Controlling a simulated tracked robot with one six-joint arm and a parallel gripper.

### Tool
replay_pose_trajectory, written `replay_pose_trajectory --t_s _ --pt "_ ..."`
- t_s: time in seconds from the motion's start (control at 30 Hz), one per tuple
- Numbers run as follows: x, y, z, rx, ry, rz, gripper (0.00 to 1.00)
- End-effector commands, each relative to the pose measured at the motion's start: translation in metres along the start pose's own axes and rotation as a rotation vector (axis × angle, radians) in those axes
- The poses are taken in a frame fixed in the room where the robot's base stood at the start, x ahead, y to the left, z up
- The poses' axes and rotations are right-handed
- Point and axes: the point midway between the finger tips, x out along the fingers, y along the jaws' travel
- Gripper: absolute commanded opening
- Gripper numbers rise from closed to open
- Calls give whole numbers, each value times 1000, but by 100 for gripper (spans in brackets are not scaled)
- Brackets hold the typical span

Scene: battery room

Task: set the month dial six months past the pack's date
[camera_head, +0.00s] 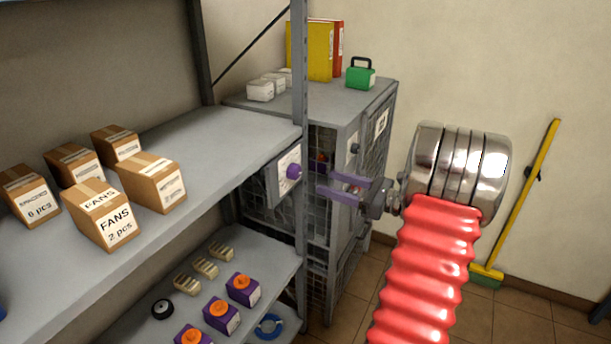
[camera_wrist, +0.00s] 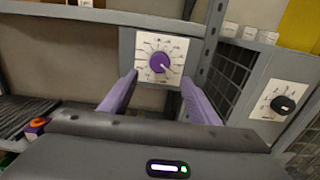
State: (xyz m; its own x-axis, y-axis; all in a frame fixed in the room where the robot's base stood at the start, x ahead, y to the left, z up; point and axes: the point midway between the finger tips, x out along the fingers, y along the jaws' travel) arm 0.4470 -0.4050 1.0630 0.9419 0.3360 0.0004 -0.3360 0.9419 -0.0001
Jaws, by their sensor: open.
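The month dial, a purple knob (camera_head: 293,171) on a white plate, is mounted at the end of the upper shelf. In the wrist view the knob (camera_wrist: 159,62) has small marks around it, too small to read; its pointer seems to face lower right. My gripper (camera_head: 327,184) is open and empty, in front of the dial and apart from it. In the wrist view its purple fingers stand left and right below the knob. Purple packs with orange tops (camera_head: 242,290) stand on the lower shelf; their label text is unreadable.
Cardboard boxes (camera_head: 103,213) stand on the upper shelf. A shelf post (camera_head: 299,95) rises beside the dial. A grey mesh cabinet (camera_head: 345,105) with a black knob (camera_wrist: 283,104) stands to the right. A yellow-handled broom (camera_head: 527,200) leans on the wall.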

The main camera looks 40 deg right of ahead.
Motion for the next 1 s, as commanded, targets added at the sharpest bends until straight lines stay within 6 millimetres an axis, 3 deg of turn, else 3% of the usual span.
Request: replay_pose_trajectory --t_s 0.5,0.7,1.0 --pt "79 1 0 0 1 4 55" --pt "93 1 0 0 1 1 55" --pt "94 0 0 0 1 0 55"
